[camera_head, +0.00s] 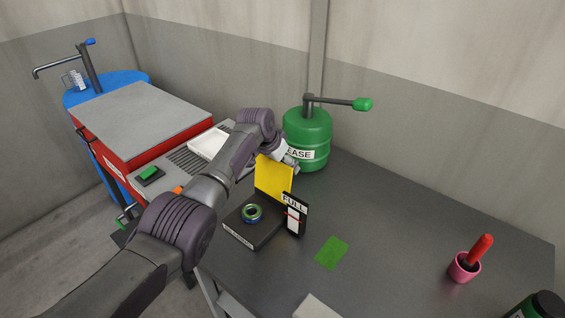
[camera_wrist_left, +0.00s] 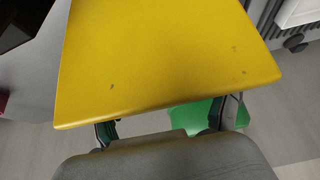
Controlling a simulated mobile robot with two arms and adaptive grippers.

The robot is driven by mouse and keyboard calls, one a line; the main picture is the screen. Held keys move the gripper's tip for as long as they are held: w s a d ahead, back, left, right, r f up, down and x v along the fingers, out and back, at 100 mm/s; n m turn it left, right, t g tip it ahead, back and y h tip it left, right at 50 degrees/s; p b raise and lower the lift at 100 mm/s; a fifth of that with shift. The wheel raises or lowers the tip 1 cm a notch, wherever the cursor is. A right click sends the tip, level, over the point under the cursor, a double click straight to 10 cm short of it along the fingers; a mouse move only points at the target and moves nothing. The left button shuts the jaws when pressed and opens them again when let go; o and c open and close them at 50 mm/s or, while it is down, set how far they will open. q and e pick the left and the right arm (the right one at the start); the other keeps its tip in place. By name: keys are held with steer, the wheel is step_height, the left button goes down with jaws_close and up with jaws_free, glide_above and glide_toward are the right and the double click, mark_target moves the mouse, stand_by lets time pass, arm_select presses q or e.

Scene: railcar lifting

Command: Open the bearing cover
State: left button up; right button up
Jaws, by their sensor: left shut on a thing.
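The yellow bearing cover (camera_head: 274,179) stands upright at the back edge of a black box (camera_head: 241,229). A bearing ring (camera_head: 252,213) lies uncovered in the box. My left arm reaches over from the left, and my left gripper (camera_head: 289,158) is at the cover's top edge, partly hidden behind the arm and cover. In the left wrist view the yellow cover (camera_wrist_left: 165,60) fills the upper middle, and the fingers of my left gripper (camera_wrist_left: 166,128) are partly hidden at its near edge. The gripper is shut on the cover. My right gripper is not in view.
A FULL gauge card (camera_head: 295,217) stands at the box's right side. A green grease drum (camera_head: 308,140) with a pump handle is behind. A green patch (camera_head: 331,253) and a pink cup (camera_head: 464,268) with a red-handled brush are right. A red cabinet (camera_head: 130,148) stands left.

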mark_target(271, 183)
arm_select(q)
steer(key=o, duration=1.4)
steer(key=shift+w+d+r, duration=0.1)
steer(key=shift+w+r, duration=0.05)
steer(key=shift+r, duration=0.1)
steer(key=shift+c, duration=0.2)
steer(key=shift+o, duration=1.2)
steer(key=shift+f, duration=0.25)
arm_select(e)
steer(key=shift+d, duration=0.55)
arm_select(q)
steer(key=shift+s+a+r, duration=0.2)
steer(key=shift+s+r, duration=0.05)
steer(key=shift+r, duration=0.25)
steer(key=v, duration=1.1)
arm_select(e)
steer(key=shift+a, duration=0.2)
